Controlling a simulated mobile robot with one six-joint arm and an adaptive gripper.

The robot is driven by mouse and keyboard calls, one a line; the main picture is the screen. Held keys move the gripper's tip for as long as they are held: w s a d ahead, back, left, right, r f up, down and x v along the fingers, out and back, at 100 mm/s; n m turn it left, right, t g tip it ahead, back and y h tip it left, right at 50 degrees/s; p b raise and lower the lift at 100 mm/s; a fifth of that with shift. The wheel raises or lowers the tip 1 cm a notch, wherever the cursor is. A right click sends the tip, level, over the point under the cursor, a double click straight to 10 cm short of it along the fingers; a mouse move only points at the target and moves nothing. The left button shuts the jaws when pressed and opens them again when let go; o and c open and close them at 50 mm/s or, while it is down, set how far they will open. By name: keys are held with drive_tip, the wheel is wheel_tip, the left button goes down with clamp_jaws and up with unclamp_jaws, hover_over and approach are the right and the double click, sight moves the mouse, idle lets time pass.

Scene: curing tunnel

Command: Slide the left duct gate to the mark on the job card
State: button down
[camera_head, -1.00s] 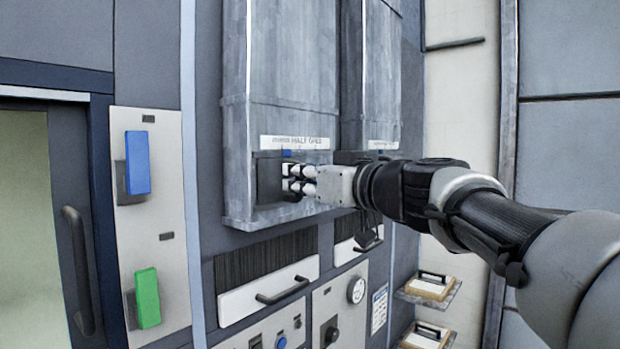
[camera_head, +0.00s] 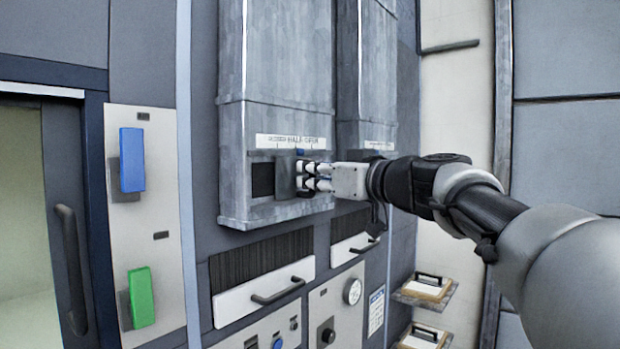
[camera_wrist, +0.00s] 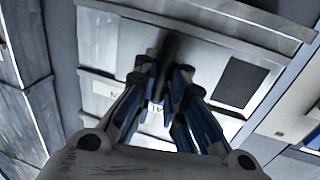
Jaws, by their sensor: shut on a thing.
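The left duct gate (camera_head: 285,177) is a grey sliding plate low on the left duct, with a dark opening (camera_head: 262,180) bare at its left. A small blue pointer (camera_head: 299,152) on it stands right of the middle of the scale strip (camera_head: 290,141), near the words HALF OPEN. My gripper (camera_head: 306,178) is shut on the gate's handle. In the wrist view the dark handle (camera_wrist: 172,46) stands between my fingers, and the opening (camera_wrist: 240,82) shows at right. A small printed card (camera_head: 376,312) is on the lower panel; its print is too small to read.
The right duct (camera_head: 366,80) stands close beside, partly behind my wrist. Below are brush-fronted drawers with handles (camera_head: 278,290) and a panel with knobs and a dial (camera_head: 352,291). Blue (camera_head: 132,160) and green (camera_head: 141,297) blocks are at left. Small shelves (camera_head: 427,288) hold boxes at lower right.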

drive_tip(key=c, duration=1.9)
unclamp_jaws()
drive_tip(key=shift+s+a, duration=0.1)
drive_tip(key=shift+a, duration=0.05)
drive_tip(key=v, duration=1.2)
